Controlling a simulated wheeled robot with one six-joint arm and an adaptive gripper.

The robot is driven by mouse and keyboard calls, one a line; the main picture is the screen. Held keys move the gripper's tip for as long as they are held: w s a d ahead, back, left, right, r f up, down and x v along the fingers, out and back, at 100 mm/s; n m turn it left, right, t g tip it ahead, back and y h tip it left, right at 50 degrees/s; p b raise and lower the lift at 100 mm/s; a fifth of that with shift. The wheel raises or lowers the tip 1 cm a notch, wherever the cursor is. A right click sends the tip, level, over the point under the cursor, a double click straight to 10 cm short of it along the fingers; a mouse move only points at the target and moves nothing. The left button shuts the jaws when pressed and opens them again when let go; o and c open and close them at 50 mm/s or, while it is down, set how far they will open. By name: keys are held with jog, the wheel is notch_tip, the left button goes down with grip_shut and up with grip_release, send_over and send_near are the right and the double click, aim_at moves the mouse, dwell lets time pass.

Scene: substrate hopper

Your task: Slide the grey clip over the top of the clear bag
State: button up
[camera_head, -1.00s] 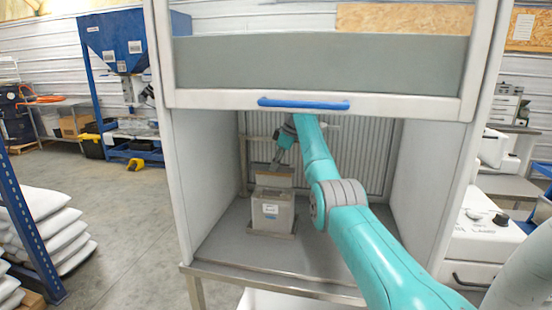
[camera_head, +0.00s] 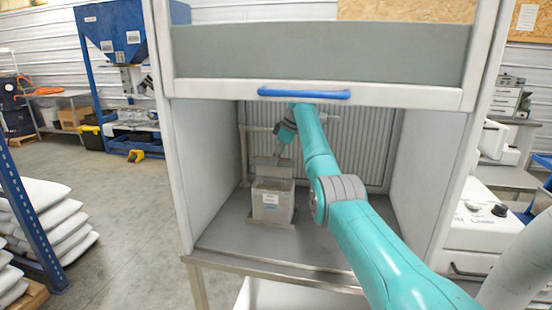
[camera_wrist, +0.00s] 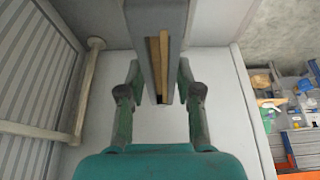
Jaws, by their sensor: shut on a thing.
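The clear bag (camera_head: 272,206) stands upright in a grey holder on the cabinet floor, with a white label on its front and brownish contents. The grey clip (camera_head: 272,168) is a long bar just above and behind the bag's top in the head view. My gripper (camera_head: 279,152) is shut on it from above. In the wrist view the grey clip (camera_wrist: 137,30) runs between the two fingers of my gripper (camera_wrist: 158,80), and a tan strip shows in its slot. Whether the clip touches the bag is unclear.
The cabinet has white side walls, a ribbed back panel (camera_head: 345,150) and a raised front sash with a blue handle (camera_head: 304,94). A pipe frame (camera_wrist: 88,90) stands beside my gripper. The floor right of the bag is clear apart from my arm.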

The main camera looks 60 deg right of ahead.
jog(key=o, duration=1.7)
jog(key=shift+r, duration=3.45)
